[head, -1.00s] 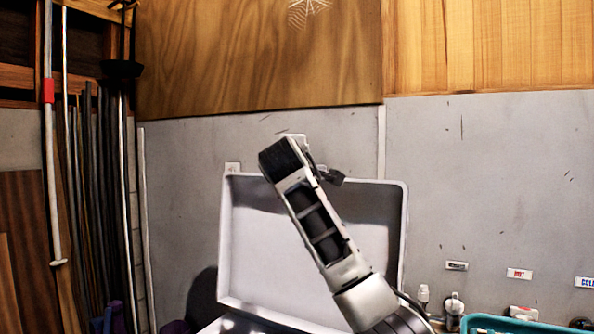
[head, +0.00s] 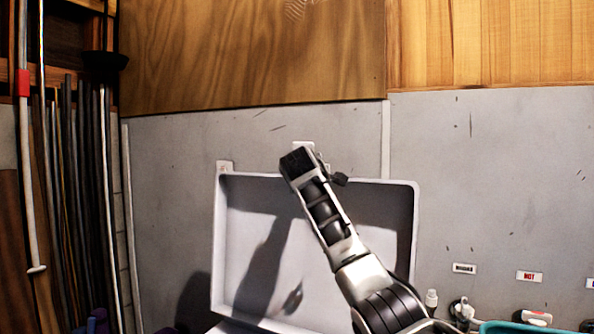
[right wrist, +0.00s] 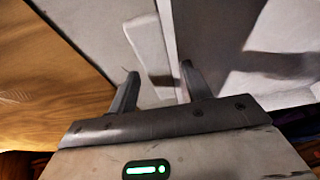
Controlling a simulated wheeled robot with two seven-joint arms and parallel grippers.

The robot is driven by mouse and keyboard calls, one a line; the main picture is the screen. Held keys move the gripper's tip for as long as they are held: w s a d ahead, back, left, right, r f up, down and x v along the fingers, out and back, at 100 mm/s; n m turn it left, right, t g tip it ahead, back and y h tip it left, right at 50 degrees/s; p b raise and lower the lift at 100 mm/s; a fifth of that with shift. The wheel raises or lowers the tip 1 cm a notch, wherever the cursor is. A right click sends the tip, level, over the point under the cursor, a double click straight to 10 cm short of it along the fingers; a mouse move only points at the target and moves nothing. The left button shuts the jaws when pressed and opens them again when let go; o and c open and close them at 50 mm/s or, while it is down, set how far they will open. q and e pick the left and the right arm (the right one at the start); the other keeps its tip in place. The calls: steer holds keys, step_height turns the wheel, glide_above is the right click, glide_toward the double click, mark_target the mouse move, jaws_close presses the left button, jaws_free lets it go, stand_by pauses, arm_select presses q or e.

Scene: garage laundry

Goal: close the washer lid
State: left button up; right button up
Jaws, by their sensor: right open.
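The washer lid (head: 238,225) stands open and upright in the head view, its pale hollow inner side toward me. My right arm reaches up in front of it, and my right gripper (head: 300,160) is at the lid's top edge, near the middle. In the right wrist view my right gripper (right wrist: 160,82) has its two fingers apart with nothing clamped. The lid's rim (right wrist: 150,40) runs near and between the fingers there; I cannot tell whether they touch it. The washer body is almost wholly below the head view. My left gripper is out of view.
A grey wall (head: 500,170) with wood panels above stands behind the lid. Poles and boards (head: 75,200) lean at the left. Taps (head: 461,309) and a teal container (head: 510,327) are at the lower right.

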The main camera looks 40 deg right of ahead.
steer(key=shift+s, duration=0.1)
steer(key=shift+c, duration=0.3)
jaws_close()
arm_select(q)
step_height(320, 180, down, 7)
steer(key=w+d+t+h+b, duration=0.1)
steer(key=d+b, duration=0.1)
steer(key=b, duration=1.5)
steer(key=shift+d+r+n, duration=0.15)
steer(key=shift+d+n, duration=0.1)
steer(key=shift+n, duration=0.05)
arm_select(e)
steer(key=s+a+f+n+t+h, duration=0.1)
steer(key=s+a+f+t, duration=0.1)
steer(key=a, duration=0.5)
steer(key=s+a+f+n+t+h, duration=0.1)
steer(key=s+a+f, duration=0.3)
steer(key=a, duration=0.4)
steer(key=s+a+f+n+t+h, duration=0.1)
steer(key=s+a+f+t, duration=0.1)
steer(key=s+a, duration=0.3)
steer(key=a, duration=0.2)
steer(key=shift+s+a+f+n+t, duration=0.3)
steer(key=shift+f+t, duration=0.1)
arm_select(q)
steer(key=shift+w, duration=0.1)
